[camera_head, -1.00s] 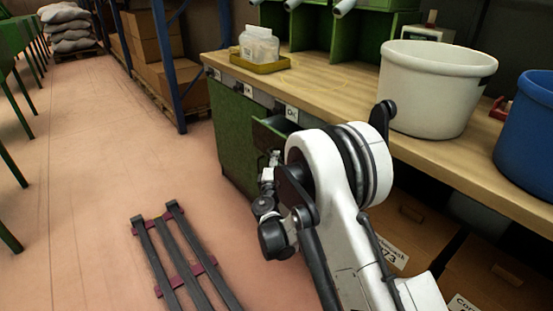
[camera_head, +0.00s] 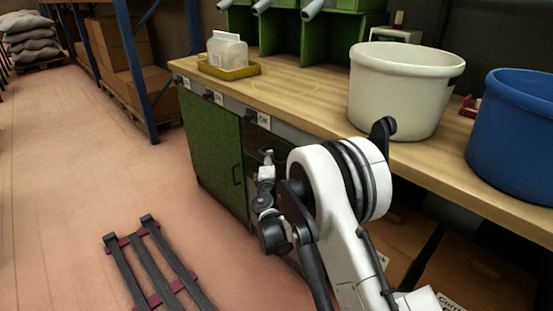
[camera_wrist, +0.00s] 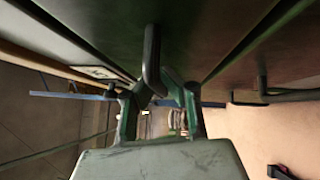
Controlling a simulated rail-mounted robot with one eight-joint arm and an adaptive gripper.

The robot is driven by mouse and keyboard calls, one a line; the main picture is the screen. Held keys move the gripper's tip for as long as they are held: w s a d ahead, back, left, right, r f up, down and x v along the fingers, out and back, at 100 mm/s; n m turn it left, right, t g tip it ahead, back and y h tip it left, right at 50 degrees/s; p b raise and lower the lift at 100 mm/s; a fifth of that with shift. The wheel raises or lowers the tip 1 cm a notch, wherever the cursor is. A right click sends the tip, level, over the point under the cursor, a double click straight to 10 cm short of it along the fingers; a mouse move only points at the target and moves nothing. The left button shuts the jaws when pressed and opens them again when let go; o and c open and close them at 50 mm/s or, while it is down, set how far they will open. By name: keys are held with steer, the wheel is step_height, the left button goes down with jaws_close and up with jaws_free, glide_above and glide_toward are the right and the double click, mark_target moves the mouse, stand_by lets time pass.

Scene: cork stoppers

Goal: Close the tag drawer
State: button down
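The tag drawer (camera_head: 255,138) is the dark green front under the white label at the right of the green cabinet. In the head view it looks flush or nearly flush with the cabinet, and my arm hides part of it. My gripper (camera_head: 268,156) is right in front of it. In the wrist view the drawer front (camera_wrist: 205,35) fills the top, with its dark bar handle (camera_wrist: 152,60) at my fingertips. My gripper (camera_wrist: 160,88) has its fingertips close to each other; whether they grip the handle or only touch it is unclear.
A cabinet door (camera_head: 213,145) is left of the drawer. A slatted pallet (camera_head: 150,262) lies on the otherwise open floor.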

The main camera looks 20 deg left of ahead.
steer(key=c, duration=1.8)
jaws_free()
steer(key=shift+s+d, duration=0.1)
steer(key=shift+s, duration=0.05)
steer(key=v, duration=1.1)
steer(key=shift+s+d, duration=0.1)
steer(key=shift+s, duration=0.3)
